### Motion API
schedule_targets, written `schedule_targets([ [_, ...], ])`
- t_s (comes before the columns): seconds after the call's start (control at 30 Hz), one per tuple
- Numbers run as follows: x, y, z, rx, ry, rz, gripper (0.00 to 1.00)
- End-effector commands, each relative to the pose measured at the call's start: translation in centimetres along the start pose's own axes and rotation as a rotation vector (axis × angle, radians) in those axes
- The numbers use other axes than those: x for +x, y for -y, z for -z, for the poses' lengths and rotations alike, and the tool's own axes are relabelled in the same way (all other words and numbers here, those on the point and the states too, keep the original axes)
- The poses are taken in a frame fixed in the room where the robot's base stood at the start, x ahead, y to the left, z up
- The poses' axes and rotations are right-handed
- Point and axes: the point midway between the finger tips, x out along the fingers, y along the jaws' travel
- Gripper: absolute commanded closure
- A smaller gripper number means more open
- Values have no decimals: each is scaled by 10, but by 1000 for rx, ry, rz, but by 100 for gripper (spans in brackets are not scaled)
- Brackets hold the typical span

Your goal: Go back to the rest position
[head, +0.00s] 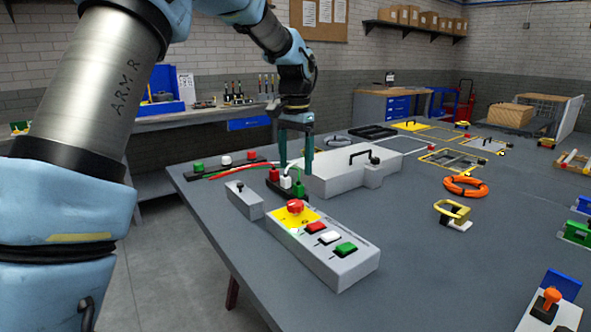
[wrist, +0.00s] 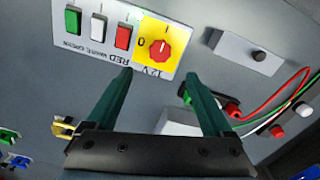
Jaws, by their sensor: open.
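My gripper (head: 296,168) is open, its two dark green fingers pointing down over the table (head: 400,270). In the head view its tips are close to a small block of red, white and green connectors (head: 285,181); I cannot tell the exact gap. In the wrist view the fingers (wrist: 158,78) are spread with nothing held between them. A grey control box (head: 345,262) with a red knob (head: 295,206) on a yellow plate and red, white and green buttons stands in front. It also shows in the wrist view (wrist: 88,42), beyond the fingertips.
A grey housing (head: 340,180) with a black handle stands right of my gripper. A small grey box (head: 244,200) and a strip with coloured caps (head: 226,166) are left, with wires nearby. An orange coil (head: 466,186) and a yellow-handled part (head: 453,213) lie right. Space above is clear.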

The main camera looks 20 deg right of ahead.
Motion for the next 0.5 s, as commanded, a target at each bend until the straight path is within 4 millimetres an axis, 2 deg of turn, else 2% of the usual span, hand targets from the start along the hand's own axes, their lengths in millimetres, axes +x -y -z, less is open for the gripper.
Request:
schedule_targets([
  [0.37,0,0,0,-1,0,0,15],
  [0.47,2,8,-9,-27,-2,3,15],
  [0.5,4,14,-18,-52,-4,5,15],
])
